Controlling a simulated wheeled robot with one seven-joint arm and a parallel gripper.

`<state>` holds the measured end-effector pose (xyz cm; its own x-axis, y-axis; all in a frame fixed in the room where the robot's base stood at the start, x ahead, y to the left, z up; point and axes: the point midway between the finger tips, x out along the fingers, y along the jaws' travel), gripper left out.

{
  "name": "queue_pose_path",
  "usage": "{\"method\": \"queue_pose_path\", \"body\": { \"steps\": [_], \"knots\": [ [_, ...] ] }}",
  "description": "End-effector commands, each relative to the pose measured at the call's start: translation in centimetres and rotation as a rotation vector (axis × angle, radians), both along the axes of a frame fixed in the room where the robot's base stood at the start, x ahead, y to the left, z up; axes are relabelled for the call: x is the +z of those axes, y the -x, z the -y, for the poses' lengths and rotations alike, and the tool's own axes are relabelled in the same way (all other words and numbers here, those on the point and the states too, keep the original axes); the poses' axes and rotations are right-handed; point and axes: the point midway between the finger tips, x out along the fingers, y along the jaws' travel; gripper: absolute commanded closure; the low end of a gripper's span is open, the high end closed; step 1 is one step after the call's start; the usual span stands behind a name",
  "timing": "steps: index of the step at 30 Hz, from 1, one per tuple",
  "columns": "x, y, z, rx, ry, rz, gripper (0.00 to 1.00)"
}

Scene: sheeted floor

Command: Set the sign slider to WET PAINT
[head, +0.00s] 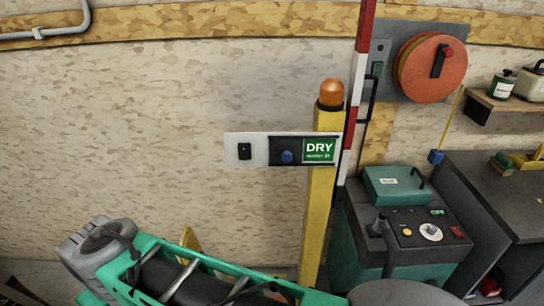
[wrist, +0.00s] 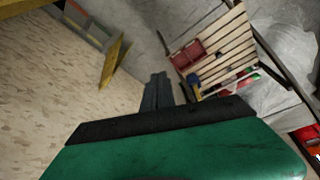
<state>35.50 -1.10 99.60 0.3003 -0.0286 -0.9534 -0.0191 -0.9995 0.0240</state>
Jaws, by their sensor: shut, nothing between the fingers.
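The sign slider (head: 240,150) is a pale horizontal plate on a yellow post, in the middle of the head view. It has a dark slot with a round blue knob (head: 287,156). Right of the knob, a green panel (head: 319,151) reads DRY with smaller, blurred text under it. No WET PAINT wording shows. My gripper (wrist: 157,78) is in the wrist view, its dark fingers together and empty. The sign is not in the wrist view. I cannot make out the fingertips in the head view, and nothing touches the knob there.
An orange beacon (head: 331,93) tops the yellow post (head: 318,230). A red-and-white pole (head: 359,80) stands close to the sign's right end. A teal and dark machine (head: 425,235) stands right of the post. The wall left of the sign is clear. A slatted wooden rack (wrist: 225,62) shows in the wrist view.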

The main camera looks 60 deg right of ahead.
Motion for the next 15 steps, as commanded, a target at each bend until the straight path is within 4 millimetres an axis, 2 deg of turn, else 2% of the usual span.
{"method": "queue_pose_path", "body": {
  "steps": [2, 4, 5, 6, 7, 9, 12, 15],
  "knots": [
    [1.7, -2.1, 4.0, -0.093, 0.051, 0.025, 1.00],
    [4.1, -4.2, 9.7, -0.225, 0.126, 0.050, 1.00],
    [5.3, -4.8, 12.7, -0.293, 0.164, 0.058, 1.00],
    [7.0, -5.1, 17.0, -0.392, 0.219, 0.062, 1.00],
    [8.3, -5.0, 20.3, -0.468, 0.260, 0.061, 1.00],
    [11.1, -3.3, 27.4, -0.652, 0.350, 0.045, 1.00],
    [14.1, 0.8, 34.6, -0.884, 0.445, 0.000, 1.00],
    [15.6, 4.2, 38.0, -1.031, 0.490, -0.044, 1.00]
  ]
}}
